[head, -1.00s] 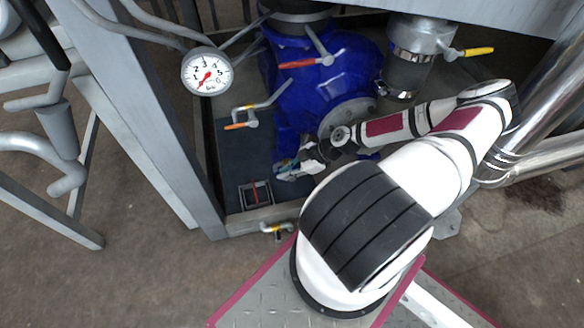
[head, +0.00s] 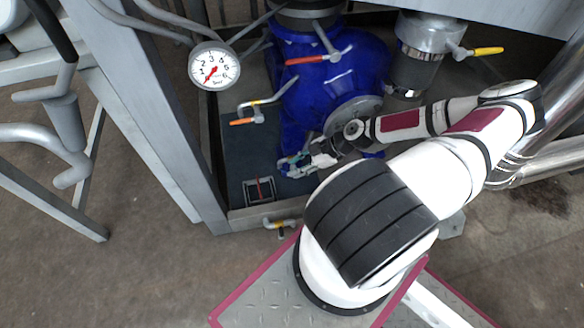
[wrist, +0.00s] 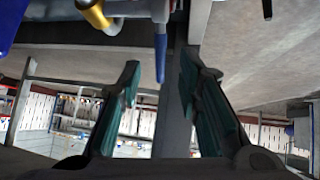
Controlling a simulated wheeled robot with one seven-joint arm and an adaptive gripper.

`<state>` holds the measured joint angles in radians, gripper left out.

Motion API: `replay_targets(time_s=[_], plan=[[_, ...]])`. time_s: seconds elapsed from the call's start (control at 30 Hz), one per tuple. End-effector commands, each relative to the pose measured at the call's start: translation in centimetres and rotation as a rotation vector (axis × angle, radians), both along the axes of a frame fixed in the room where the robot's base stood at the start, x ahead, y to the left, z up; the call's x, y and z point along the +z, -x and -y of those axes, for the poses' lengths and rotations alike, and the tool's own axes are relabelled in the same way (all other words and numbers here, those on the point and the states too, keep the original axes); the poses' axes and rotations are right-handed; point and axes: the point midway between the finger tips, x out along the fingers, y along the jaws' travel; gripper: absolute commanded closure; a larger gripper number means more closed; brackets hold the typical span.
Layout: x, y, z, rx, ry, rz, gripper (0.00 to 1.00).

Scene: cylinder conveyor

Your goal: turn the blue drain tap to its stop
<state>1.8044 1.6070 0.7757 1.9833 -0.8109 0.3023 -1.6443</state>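The blue drain tap's handle (wrist: 160,52) hangs downward in the upper middle of the wrist view, from a metal valve body with a gold-coloured pipe end (wrist: 96,15) beside it. My gripper (wrist: 159,72) is open, with one teal-padded finger on each side of the handle's line. A gap shows on both sides, and I see no contact. In the head view my gripper (head: 293,163) is low beside the blue machine body (head: 310,100), above the dark floor plate. I cannot make out the blue handle in the head view.
A gauge (head: 214,66) and taps with red (head: 312,60), orange (head: 242,122) and yellow (head: 487,51) handles surround the blue body. A small tap (head: 280,224) sits at the frame's front edge. A grey frame post (head: 135,120) stands left; shiny pipes are at right.

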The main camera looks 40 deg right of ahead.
Motion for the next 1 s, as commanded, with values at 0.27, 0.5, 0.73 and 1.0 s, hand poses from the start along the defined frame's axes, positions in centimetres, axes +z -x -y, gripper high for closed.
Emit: replay_targets(time_s=[0.27, 0.5, 0.73, 1.0], plan=[[4.0, 3.1, 3.0, -0.005, 0.001, 0.0, 0.69], [6.2, 4.7, 4.4, -0.003, 0.0, 0.0, 0.69], [6.6, 5.0, 4.7, 0.0, 0.0, 0.0, 0.69], [6.6, 5.1, 4.5, -0.013, -0.016, -0.01, 0.96]])
